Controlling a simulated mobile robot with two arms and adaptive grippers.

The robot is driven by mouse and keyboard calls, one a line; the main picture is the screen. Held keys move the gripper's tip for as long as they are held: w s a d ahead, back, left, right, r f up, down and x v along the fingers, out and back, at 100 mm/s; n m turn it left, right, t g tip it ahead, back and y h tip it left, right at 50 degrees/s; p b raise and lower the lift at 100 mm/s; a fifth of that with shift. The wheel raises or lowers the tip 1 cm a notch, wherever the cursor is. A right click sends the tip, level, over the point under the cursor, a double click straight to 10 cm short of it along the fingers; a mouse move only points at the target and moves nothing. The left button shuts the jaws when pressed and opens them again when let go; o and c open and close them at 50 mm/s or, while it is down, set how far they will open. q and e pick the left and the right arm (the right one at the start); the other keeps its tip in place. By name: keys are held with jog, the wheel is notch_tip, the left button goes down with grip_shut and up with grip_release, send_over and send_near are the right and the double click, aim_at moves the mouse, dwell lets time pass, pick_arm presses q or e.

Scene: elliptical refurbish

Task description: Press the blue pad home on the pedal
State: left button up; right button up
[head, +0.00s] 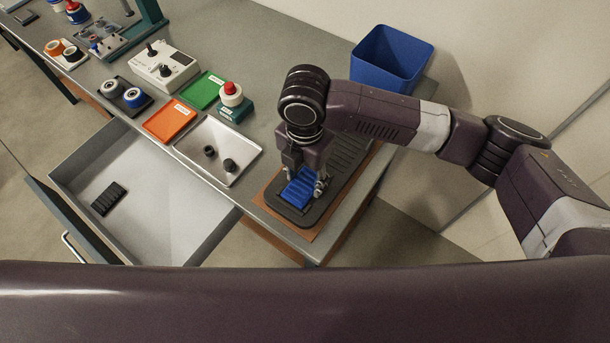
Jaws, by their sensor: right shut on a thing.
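The blue pad (298,190) is a ribbed block at the near end of the dark pedal (345,160). The pedal lies on a brown board (268,200) at the right part of the bench. My right gripper (304,184) points down over the pedal with a finger on either side of the blue pad and is shut on it. I cannot tell whether the pad is fully seated, since the gripper hides part of it. My left gripper is not in view.
An open drawer (165,215) below the bench holds a black ribbed pad (108,198). A metal tray (190,150) with two dark knobs, an orange card (170,121), a green card (203,90) and a red button (231,90) lie left of the pedal. A blue bin (390,58) stands behind.

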jog(key=o, duration=1.2)
jog(key=shift+o, duration=0.2)
notch_tip(320, 180, up, 12)
jog(key=shift+s+f, duration=0.1)
